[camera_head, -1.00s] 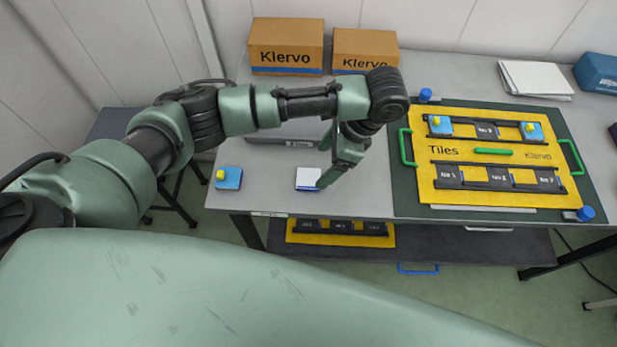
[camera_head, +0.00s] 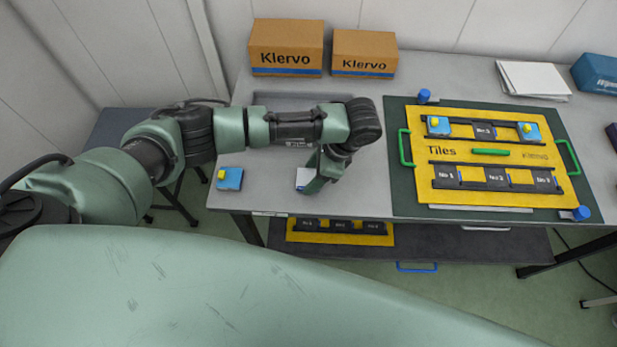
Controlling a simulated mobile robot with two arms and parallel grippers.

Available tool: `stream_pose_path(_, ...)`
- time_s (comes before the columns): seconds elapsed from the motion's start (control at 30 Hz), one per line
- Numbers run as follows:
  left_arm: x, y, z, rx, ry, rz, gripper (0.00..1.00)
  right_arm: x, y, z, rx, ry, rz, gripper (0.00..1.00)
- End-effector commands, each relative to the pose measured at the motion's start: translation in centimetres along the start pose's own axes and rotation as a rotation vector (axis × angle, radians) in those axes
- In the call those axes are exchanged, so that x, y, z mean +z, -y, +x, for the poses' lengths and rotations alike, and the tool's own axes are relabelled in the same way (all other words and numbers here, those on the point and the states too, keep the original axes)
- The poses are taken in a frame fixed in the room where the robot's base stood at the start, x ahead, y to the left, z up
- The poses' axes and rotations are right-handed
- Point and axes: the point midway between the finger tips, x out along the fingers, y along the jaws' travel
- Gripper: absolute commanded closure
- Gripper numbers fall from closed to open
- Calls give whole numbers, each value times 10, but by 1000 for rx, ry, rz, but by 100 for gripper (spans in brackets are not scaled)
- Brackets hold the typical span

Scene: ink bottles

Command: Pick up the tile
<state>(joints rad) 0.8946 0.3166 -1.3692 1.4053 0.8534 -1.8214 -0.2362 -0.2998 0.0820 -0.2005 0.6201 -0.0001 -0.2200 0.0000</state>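My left gripper (camera_head: 310,188) is low over the grey table near its front edge, pointing down. It is at the white tile (camera_head: 302,177) and covers much of it. I cannot tell whether the fingers touch the tile, or whether they are open or shut. A blue tile with a yellow knob (camera_head: 231,183) lies flat on the table to the left, apart from the gripper. My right gripper is not in view.
Two Klervo boxes (camera_head: 286,43) stand at the back, and a grey tray (camera_head: 290,101) lies partly behind my arm. The board lies on a dark green mat (camera_head: 403,204). White papers (camera_head: 533,78) lie at the back right. A lower shelf (camera_head: 450,243) holds another yellow board (camera_head: 338,238).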

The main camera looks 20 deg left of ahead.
Motion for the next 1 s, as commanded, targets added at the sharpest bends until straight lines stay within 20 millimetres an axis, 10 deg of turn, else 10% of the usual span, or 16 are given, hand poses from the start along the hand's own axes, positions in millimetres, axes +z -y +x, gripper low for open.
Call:
stream_pose_path(0.17, 0, 0, -1, -1, -1, 0, 97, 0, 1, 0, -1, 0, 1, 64)
stream_pose_path(0.67, 9, 1, -24, -2, -4, 1, 97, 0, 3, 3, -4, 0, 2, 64)
stream_pose_path(1.0, 47, 3, -114, -9, 0, -1, 97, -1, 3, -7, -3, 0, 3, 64)
